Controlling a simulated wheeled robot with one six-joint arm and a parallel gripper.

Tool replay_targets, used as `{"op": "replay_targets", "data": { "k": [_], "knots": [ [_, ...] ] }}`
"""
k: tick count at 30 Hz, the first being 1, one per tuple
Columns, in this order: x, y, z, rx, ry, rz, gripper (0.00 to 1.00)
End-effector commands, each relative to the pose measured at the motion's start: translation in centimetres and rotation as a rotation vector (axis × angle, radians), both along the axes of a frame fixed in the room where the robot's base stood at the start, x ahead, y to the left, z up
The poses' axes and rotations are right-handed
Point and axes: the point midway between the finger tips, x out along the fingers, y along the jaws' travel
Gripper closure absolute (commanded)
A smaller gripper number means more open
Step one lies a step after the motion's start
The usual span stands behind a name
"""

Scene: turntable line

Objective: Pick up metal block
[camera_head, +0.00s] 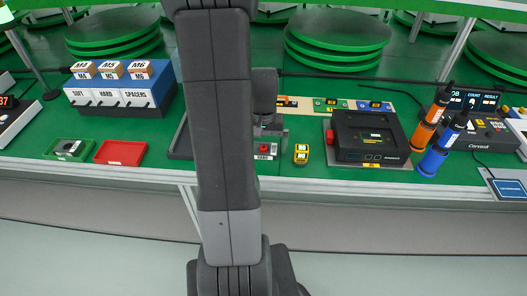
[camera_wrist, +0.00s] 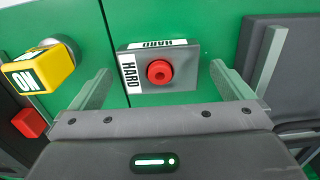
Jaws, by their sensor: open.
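The metal block is a grey block (camera_wrist: 182,72) with white HARD labels and a round red piece on its top. It lies on the green table between the two fingers of my gripper (camera_wrist: 160,72) in the wrist view. My gripper is open, with a finger on either side of the block and gaps between. In the head view the block (camera_head: 265,152) stands near the table's front edge, just below my gripper (camera_head: 268,130). My arm hides part of the area left of it.
A black device (camera_head: 365,136) is farther right, beside orange (camera_head: 424,132) and blue (camera_head: 434,158) cylinders. A dark tray (camera_head: 181,148) lies left, partly behind my arm. Red (camera_head: 121,152) and green (camera_head: 52,153) trays are farther left.

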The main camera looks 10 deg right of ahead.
Motion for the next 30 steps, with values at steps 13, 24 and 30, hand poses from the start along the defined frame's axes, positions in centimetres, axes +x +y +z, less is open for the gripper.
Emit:
{"op": "replay_targets", "data": {
  "k": [13,24,30],
  "knots": [
    [0.0,0.0,-0.7,0.000,0.000,0.000,0.26],
    [0.0,0.0,-0.5,0.000,-0.001,0.000,0.52],
    [0.1,0.0,2.1,-0.001,-0.006,0.000,0.52]
  ]
}}
